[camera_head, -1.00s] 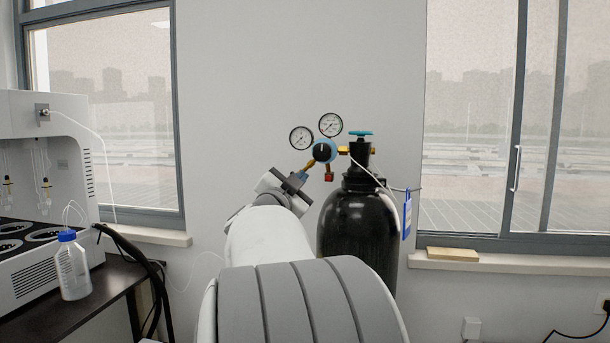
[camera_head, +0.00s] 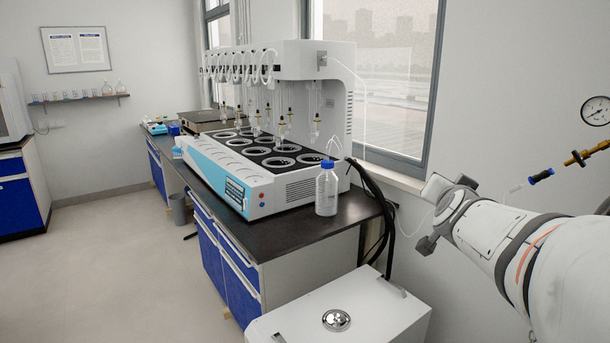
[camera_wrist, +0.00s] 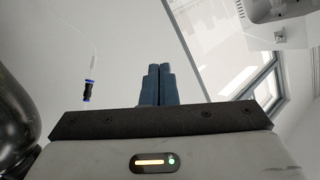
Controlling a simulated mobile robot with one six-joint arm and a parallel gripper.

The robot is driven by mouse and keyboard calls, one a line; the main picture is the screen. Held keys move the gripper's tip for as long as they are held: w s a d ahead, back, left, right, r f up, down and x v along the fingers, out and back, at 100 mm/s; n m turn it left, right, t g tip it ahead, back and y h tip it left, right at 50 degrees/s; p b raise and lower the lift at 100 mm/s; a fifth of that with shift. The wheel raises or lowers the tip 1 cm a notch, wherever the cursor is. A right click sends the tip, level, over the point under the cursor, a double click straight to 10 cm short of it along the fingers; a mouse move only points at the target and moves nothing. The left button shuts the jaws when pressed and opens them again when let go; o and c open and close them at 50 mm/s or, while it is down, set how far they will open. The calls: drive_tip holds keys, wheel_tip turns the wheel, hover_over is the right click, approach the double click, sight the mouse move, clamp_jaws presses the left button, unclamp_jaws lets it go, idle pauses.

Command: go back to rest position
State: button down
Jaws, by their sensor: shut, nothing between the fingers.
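My gripper (camera_wrist: 159,70) shows in the wrist view with its two blue-grey fingers shut together and nothing between them. In the head view my arm reaches in from the right, and its wrist end is in front of the wall below the window; the fingers are not clear there. A blue-and-black connector (camera_wrist: 88,90) on a thin pale tube is left of the fingers, apart from them. In the head view the connector (camera_head: 541,177) is near the brass fitting (camera_head: 585,153) of the gas regulator; I cannot tell whether they touch.
The multi distiller (camera_head: 262,188) stands on a black-topped bench (camera_head: 330,232) with a blue-capped bottle (camera_head: 326,190) at its near corner. A white box (camera_head: 385,315) with a round metal lid is below my arm. A pressure gauge (camera_head: 596,111) is at far right. Floor at left is clear.

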drive_tip(key=s+a+f+n+g+y+p, duration=0.1)
drive_tip(key=s+a+f+n+g+y, duration=0.15)
drive_tip(key=a, duration=0.25)
drive_tip(key=s+a+f+n+g+y+p, duration=0.1)
drive_tip(key=s+a+f+n+y, duration=0.15)
drive_tip(key=a, duration=0.35)
drive_tip(key=s+a+f+n+g+p, duration=0.2)
drive_tip(key=s+a+f+g, duration=0.1)
drive_tip(key=s, duration=0.5)
drive_tip(key=s+a+f+n+g+y+p, duration=0.1)
drive_tip(key=s+a+f+n+g+p, duration=0.1)
drive_tip(key=s+f+g, duration=0.3)
drive_tip(key=s+a+f, duration=0.1)
drive_tip(key=s+f, duration=0.1)
drive_tip(key=s, duration=0.2)
drive_tip(key=shift+s+a+n, duration=0.25)
drive_tip(key=shift+a+n, duration=0.05)
